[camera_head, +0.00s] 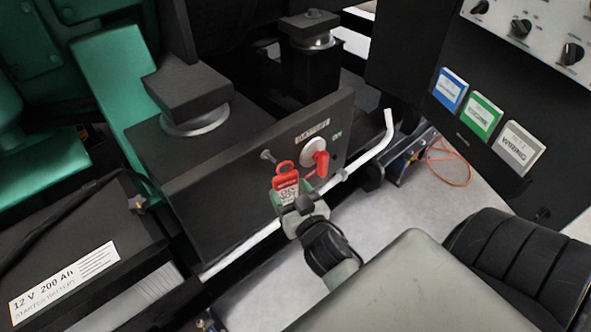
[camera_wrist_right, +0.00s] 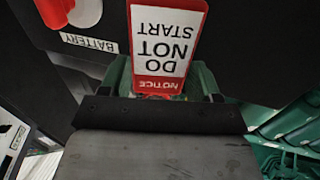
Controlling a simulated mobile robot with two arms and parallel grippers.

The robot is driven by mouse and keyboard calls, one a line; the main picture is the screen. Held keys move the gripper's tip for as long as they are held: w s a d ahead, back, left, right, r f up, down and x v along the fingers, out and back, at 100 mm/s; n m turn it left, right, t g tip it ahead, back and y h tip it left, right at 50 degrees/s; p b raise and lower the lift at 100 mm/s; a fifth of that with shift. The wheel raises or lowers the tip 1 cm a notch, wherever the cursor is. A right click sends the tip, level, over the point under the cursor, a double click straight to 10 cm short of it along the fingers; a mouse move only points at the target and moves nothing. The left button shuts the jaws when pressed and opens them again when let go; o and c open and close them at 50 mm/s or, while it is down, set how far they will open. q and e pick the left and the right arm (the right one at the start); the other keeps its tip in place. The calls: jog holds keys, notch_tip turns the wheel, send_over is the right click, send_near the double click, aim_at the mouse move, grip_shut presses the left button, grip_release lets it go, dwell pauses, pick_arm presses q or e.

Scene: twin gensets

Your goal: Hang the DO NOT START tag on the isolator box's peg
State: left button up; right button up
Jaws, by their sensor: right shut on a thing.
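The red and white DO NOT START tag (camera_head: 287,190) is upright in my right gripper (camera_head: 298,204), its red loop at the top. The dark isolator box (camera_head: 225,185) has a short grey peg (camera_head: 268,156) on its front face. The loop appears just right of and slightly below the peg's head, apart from it in the picture; the depth gap is unclear. In the right wrist view the tag (camera_wrist_right: 165,45) reads upside down between the green fingers (camera_wrist_right: 165,82). The peg is not seen there. My left gripper is not in view.
A red rotary switch (camera_head: 320,160) on a white disc sits right of the tag, under a BATTERY label. A white pipe (camera_head: 365,160) runs below the box. A battery (camera_head: 75,265) stands at lower left. A panel with knobs (camera_head: 520,50) is at upper right.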

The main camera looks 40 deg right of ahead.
jog(key=shift+w+f, duration=0.1)
jog(key=shift+w, duration=1)
jog(key=shift+w+a+b, duration=0.15)
jog(key=shift+w+b, duration=0.25)
jog(key=shift+w, duration=0.35)
jog(key=shift+w+f, duration=0.25)
jog(key=shift+w, duration=0.1)
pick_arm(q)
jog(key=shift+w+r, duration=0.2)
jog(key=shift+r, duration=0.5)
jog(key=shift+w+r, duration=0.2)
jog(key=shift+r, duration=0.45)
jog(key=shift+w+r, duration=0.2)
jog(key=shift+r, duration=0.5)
pick_arm(e)
jog(key=shift+w+f, duration=0.2)
jog(key=shift+w, duration=0.05)
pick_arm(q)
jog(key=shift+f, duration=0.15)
pick_arm(e)
jog(key=o, duration=1)
jog(key=shift+c, duration=0.2)
